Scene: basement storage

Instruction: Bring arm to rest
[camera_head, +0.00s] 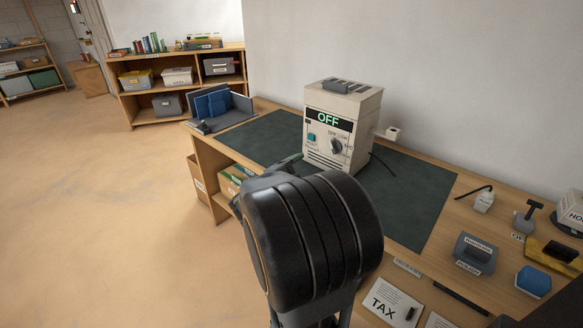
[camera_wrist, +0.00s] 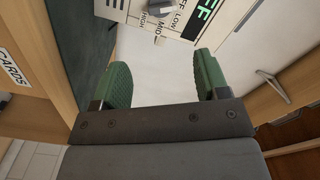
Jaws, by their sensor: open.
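My gripper (camera_wrist: 162,85) shows in the wrist view with its two green fingers apart and nothing between them. In the head view my dark arm stands in front of the desk and hides most of the gripper. A beige machine (camera_head: 341,125) with a lit green "OFF" display and a dial stands upright on the dark green desk mat (camera_head: 415,200). In the wrist view the machine (camera_wrist: 150,15) appears rotated at the top, beyond the fingertips and apart from them.
A grey holder (camera_head: 475,254), a blue block (camera_head: 533,281) and a "TAX" paper (camera_head: 391,302) lie at the desk's right. Blue folders (camera_head: 212,104) stand at its far left end. A shelf with bins (camera_head: 180,52) stands behind. The floor (camera_head: 90,200) at left is clear.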

